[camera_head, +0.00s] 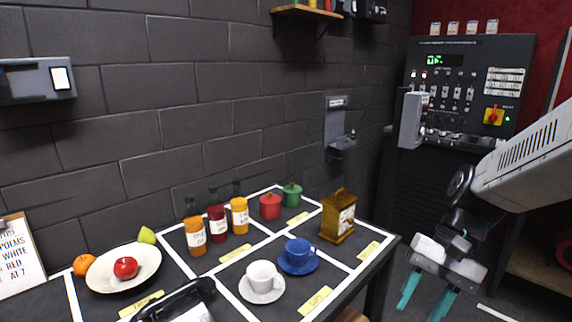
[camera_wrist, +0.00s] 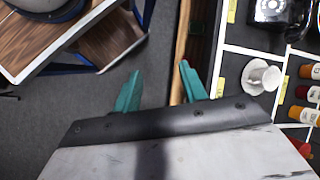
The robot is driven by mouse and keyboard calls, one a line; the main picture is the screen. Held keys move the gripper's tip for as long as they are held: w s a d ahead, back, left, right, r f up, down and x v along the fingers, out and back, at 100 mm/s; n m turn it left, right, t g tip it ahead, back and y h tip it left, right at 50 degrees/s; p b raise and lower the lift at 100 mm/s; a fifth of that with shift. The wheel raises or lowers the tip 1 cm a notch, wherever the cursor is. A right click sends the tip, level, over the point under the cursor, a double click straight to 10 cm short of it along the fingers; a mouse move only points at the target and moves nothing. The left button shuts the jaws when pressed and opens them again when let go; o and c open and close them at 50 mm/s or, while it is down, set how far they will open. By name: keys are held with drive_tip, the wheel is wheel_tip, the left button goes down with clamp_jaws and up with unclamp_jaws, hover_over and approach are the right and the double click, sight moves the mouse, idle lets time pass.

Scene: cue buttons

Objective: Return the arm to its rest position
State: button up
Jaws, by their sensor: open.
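My gripper (camera_head: 424,297) hangs at the lower right of the head view, to the right of the black table (camera_head: 346,262) and apart from it. Its two teal fingers are spread and point down, with nothing between them. In the wrist view my gripper (camera_wrist: 160,84) is also open and empty, above the grey floor and the table's wooden edge. My pale arm (camera_head: 530,165) reaches in from the right edge of the head view.
The table carries a blue cup (camera_head: 298,253), a white cup (camera_head: 262,277), bottles, a clock (camera_head: 338,216) and a fruit plate (camera_head: 124,268). A control panel (camera_head: 468,85) stands behind the arm. A wooden table (camera_wrist: 50,45) shows upper left in the wrist view.

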drive_tip(key=s+d+r+n+t+h, duration=0.1)
drive_tip(key=s+r+n+t+h, duration=0.1)
drive_tip(key=s, duration=0.3)
drive_tip(key=s+d+r+n+t+h, duration=0.2)
drive_tip(key=s+r+h, duration=0.1)
drive_tip(key=s+r, duration=0.2)
drive_tip(key=shift+s+d+r+n+t, duration=0.3)
drive_tip(key=shift+s+t, duration=0.1)
drive_tip(key=shift+s, duration=0.25)
